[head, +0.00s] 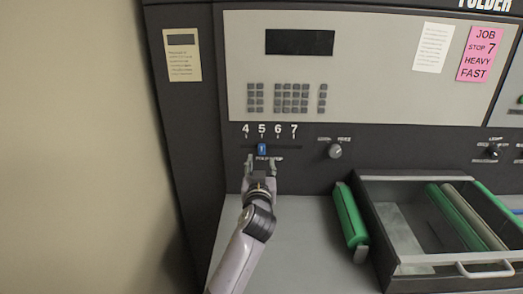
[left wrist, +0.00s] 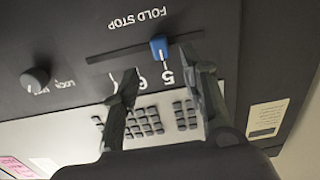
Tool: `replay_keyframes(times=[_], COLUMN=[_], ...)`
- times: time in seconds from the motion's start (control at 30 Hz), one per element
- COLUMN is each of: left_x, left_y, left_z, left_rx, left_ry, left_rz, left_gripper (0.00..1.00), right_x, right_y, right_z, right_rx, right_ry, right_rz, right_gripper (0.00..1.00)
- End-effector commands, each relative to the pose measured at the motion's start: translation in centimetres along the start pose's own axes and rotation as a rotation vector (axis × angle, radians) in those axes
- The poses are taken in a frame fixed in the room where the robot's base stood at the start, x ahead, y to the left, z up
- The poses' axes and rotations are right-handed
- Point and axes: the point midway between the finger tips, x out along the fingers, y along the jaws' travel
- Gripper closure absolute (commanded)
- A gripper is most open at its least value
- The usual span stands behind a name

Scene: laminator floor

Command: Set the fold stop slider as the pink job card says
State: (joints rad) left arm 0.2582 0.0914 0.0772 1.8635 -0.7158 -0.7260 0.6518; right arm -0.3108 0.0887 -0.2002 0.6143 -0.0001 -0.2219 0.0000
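The pink job card (head: 479,54) at the upper right reads JOB, STOP 7, HEAVY, FAST. The blue fold stop slider knob (head: 262,148) sits in its slot under the mark 5, on a scale from 4 to 7. In the left wrist view, which is upside down, the knob (left wrist: 160,47) also lines up with 5. My left gripper (head: 261,161) is open just below the knob in the head view. In the wrist view its fingers are spread, one close to the knob; contact cannot be told. My right gripper is not in view.
A round dial (head: 335,151) is right of the slot, and another knob (head: 493,151) is farther right. Keypads (head: 291,98) lie above the scale. A tray (head: 408,270) with rollers and a green roller (head: 350,215) stand on the grey surface (head: 305,240) at lower right.

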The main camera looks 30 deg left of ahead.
Motion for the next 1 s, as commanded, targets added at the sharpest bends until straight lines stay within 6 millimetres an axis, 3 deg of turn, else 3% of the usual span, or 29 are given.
replay_keyframes(times=[0.2, 0.4, 0.8, 1.0], left_x=[4.5, 6.6, 7.3, 7.2], left_y=[-0.1, 0.0, 0.0, 0.0], left_z=[-0.2, 0.0, 0.0, 0.0], left_rx=[0.002, 0.000, 0.000, 0.000], left_ry=[0.000, -0.001, 0.000, -0.001], left_rz=[-0.001, 0.000, 0.000, 0.000], left_gripper=[0.60, 0.60, 0.60, 0.73], right_x=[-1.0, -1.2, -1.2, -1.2], right_y=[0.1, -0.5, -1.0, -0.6], right_z=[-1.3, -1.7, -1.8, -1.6], right_rx=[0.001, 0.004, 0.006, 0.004], right_ry=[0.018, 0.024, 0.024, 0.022], right_rz=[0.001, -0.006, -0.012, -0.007], right_gripper=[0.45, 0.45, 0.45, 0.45])
